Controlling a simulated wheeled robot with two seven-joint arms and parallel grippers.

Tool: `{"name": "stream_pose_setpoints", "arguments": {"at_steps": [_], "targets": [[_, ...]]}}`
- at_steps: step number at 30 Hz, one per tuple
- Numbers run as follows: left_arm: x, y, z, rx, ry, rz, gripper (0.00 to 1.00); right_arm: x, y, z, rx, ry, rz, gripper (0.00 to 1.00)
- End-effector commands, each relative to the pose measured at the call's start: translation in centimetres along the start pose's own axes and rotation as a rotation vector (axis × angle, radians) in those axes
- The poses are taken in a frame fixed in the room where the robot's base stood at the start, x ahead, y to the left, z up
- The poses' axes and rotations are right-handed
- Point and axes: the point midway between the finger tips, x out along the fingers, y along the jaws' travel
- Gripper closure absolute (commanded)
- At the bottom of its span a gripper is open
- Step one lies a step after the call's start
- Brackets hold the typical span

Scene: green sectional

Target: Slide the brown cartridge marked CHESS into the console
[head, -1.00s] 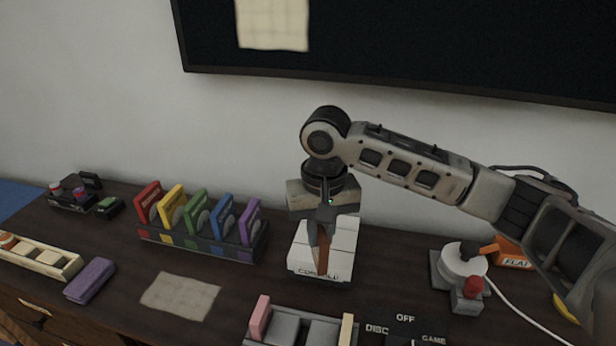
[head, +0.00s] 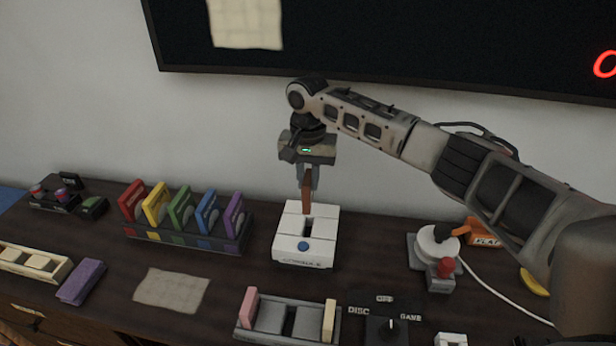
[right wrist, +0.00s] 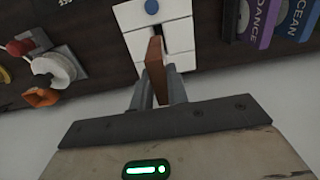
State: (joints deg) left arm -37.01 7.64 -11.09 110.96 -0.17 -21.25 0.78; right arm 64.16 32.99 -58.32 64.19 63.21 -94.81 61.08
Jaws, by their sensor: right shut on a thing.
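The brown cartridge (head: 306,196) is held upright between the fingers of my right gripper (head: 308,180); no marking on it is readable. The white console (head: 289,243) stands on the dark cabinet top, with a dark slot in its top and a blue button at its front. In the head view the cartridge is at the console's back edge, behind the slot. In the right wrist view the cartridge (right wrist: 156,68) shows edge-on between the fingers (right wrist: 156,92), over the console (right wrist: 130,17); I cannot tell whether they touch. My left gripper is out of view.
A rack (head: 180,238) of several colored cartridges stands left of the console. A grey holder (head: 265,320) with pink and cream pieces lies in front, beside a dial switch (head: 388,328). A joystick (head: 437,245) stands at right. A beige cloth (head: 172,290) lies front left.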

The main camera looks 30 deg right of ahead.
Motion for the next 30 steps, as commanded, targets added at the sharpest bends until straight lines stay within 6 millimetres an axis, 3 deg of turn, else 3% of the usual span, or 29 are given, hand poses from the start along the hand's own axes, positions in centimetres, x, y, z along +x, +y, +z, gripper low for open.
{"name": "stream_pose_setpoints", "arguments": {"at_steps": [18, 30], "targets": [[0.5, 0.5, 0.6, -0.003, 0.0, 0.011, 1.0, 5.0, 0.0, 0.1, -0.001, -0.002, 0.0, 1.0], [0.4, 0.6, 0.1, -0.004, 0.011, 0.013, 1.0, 5.8, 0.0, 0.0, -0.001, 0.0, 0.0, 1.0]]}}
